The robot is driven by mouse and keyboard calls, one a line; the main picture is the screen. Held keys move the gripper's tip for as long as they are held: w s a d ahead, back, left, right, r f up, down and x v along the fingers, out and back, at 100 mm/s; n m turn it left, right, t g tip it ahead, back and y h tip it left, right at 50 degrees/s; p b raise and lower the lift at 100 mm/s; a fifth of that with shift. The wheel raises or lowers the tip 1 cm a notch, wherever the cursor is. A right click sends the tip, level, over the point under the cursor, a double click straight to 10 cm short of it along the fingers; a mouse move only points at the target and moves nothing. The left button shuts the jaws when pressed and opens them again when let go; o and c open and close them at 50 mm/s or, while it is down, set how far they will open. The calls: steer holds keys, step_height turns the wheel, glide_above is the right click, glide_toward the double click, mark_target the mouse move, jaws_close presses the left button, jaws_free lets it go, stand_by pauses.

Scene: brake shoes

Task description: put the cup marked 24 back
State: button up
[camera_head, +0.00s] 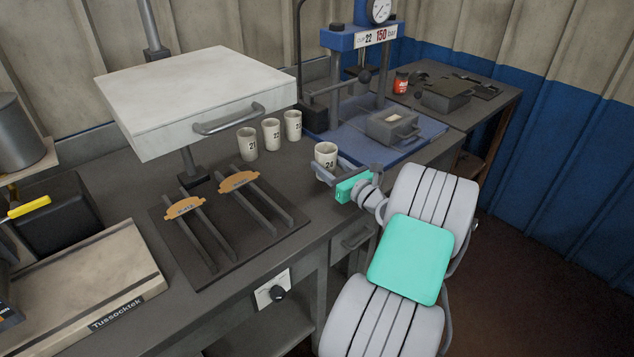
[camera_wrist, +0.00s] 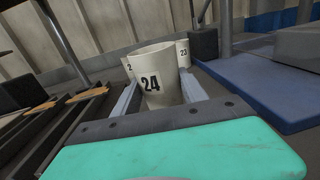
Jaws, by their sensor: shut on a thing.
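The cup marked 24 (camera_head: 326,156) is cream-coloured with a dark number. It is upright near the front edge of the bench, right of the rails. My gripper (camera_head: 327,168) is shut on it, one finger on each side. In the wrist view the cup marked 24 (camera_wrist: 155,76) stands between the two fingers (camera_wrist: 160,95), its number facing the camera. I cannot tell whether its base touches the bench. Cups marked 21 (camera_head: 247,144), 22 (camera_head: 271,134) and 23 (camera_head: 293,125) stand in a slanting row behind it. In the wrist view cup 23 (camera_wrist: 183,53) is partly hidden.
A dark plate with rails (camera_head: 226,225) holds two orange brake shoes at left. A white drawer box (camera_head: 196,100) overhangs the bench on a post. A blue press (camera_head: 354,39) on a blue base stands right of the cups.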

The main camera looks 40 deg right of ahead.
steer(key=f+b, duration=0.3)
steer(key=shift+w+f, duration=0.3)
steer(key=shift+f, duration=0.05)
steer(key=shift+a+f+b, duration=0.1)
steer(key=shift+b, duration=0.4)
steer(key=shift+a+r, duration=0.15)
steer(key=shift+r, duration=0.05)
steer(key=shift+f, duration=0.1)
steer(key=o, duration=1.5)
